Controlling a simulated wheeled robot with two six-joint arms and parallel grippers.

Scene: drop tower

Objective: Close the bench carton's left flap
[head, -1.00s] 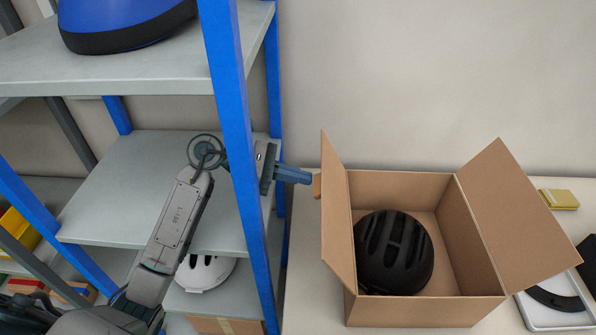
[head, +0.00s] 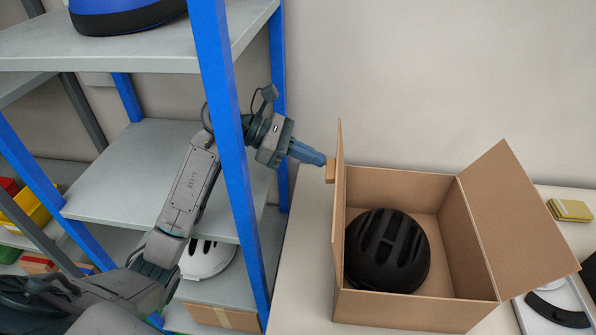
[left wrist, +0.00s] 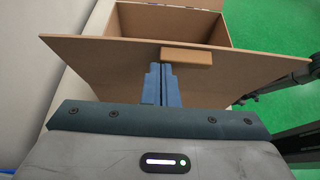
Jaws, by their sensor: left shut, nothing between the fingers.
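The open cardboard carton (head: 400,311) stands on the bench with a black helmet (head: 388,251) inside. Its left flap (head: 339,205) stands about upright along the left wall, with a small tan tab (head: 330,171) on its outer face. Its right flap (head: 513,222) leans outward to the right. My left gripper (head: 322,159) is shut and empty, its blue fingertips at the outer side of the left flap, beside the tab. In the left wrist view the flap (left wrist: 110,58) spans the picture before the shut fingers (left wrist: 160,72), the tab (left wrist: 187,57) just right of their tips. My right gripper is not in view.
A shelf rack with a blue post (head: 232,150) stands left of the carton, and my left arm reaches past that post. A white helmet (head: 206,258) sits on a lower shelf. Yellow pads (head: 570,210) and a white tray (head: 522,312) lie right of the carton.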

